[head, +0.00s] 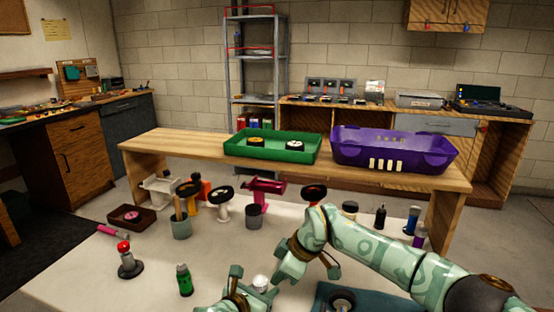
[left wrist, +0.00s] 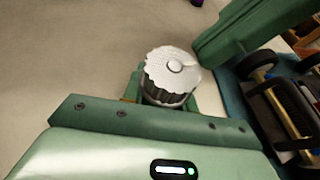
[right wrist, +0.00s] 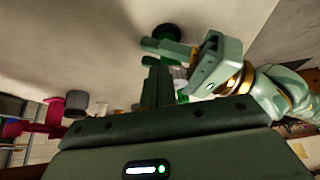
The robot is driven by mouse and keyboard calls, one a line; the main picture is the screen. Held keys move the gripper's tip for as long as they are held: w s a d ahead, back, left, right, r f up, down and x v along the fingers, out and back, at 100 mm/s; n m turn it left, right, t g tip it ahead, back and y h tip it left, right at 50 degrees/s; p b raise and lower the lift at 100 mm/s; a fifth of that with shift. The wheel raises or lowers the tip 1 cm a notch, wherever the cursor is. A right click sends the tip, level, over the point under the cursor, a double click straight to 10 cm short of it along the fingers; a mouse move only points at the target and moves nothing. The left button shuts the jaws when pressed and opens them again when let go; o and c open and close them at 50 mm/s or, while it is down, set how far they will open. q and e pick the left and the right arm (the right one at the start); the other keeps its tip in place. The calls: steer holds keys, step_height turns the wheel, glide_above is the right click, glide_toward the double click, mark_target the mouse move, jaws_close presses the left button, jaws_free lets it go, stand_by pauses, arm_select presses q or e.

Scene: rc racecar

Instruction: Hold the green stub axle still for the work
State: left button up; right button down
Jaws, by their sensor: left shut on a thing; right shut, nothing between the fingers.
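My left gripper (head: 250,284) is low in the middle of the head view, shut on a small pale part. In the left wrist view that part is a pale, ribbed round piece (left wrist: 172,75) with a small raised centre. It hides most of what lies under it, so I cannot tell how much of the green stub axle is there. My right gripper (head: 279,272) is shut and empty, close beside the left one. In the right wrist view its closed fingers (right wrist: 158,88) are near the left gripper (right wrist: 178,55).
A racecar (left wrist: 286,110) sits on a blue mat (head: 320,298), right of the left gripper. A green bottle (head: 184,280) and a red-topped stand (head: 127,260) are left on the white table. Cups and stands line its back. Behind are green (head: 236,151) and purple (head: 345,157) trays.

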mark_target(264, 292)
steer(key=shift+s+a, duration=0.1)
steer(key=shift+a, duration=0.3)
stand_by(0.7)
steer(key=shift+s, duration=0.4)
steer(key=shift+s+a, duration=0.25)
steer(key=shift+s, duration=0.3)
steer(key=shift+s+a, duration=0.2)
steer(key=shift+s+d, duration=0.1)
steer(key=shift+d, duration=0.05)
steer(key=shift+s+d+r, duration=0.1)
steer(key=shift+d+r, duration=0.05)
steer(key=shift+d, duration=0.15)
